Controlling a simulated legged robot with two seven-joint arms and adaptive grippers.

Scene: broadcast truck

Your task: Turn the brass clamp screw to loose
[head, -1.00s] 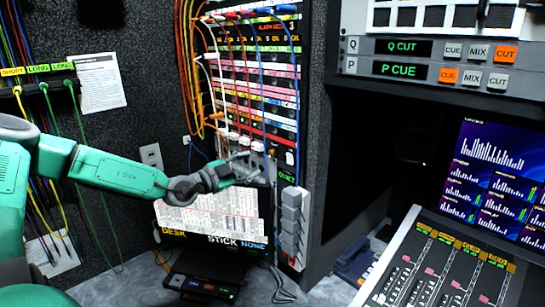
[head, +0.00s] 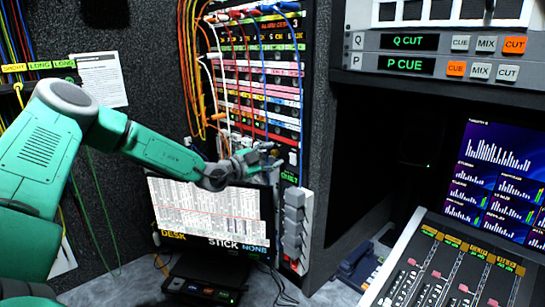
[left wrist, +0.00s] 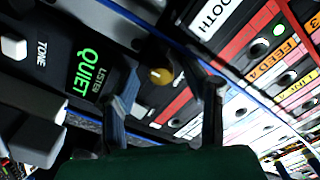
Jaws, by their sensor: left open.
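The brass clamp screw (left wrist: 161,76) shows in the left wrist view as a small round brass knob on a dark panel. It lies beside the green QUIET display (left wrist: 83,72). My left gripper (left wrist: 165,92) is open, with one finger on either side of the screw in that view and no visible contact. In the head view my left gripper (head: 262,157) is at the lower part of the patch rack, above the monitor. The screw cannot be made out there. My right gripper is out of view.
The patch rack (head: 258,85) carries several coloured cables hanging close to the gripper. Grey switches (head: 295,225) run down the panel's lower right. A monitor (head: 208,210) stands just below. The mixing console (head: 450,275) is at right.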

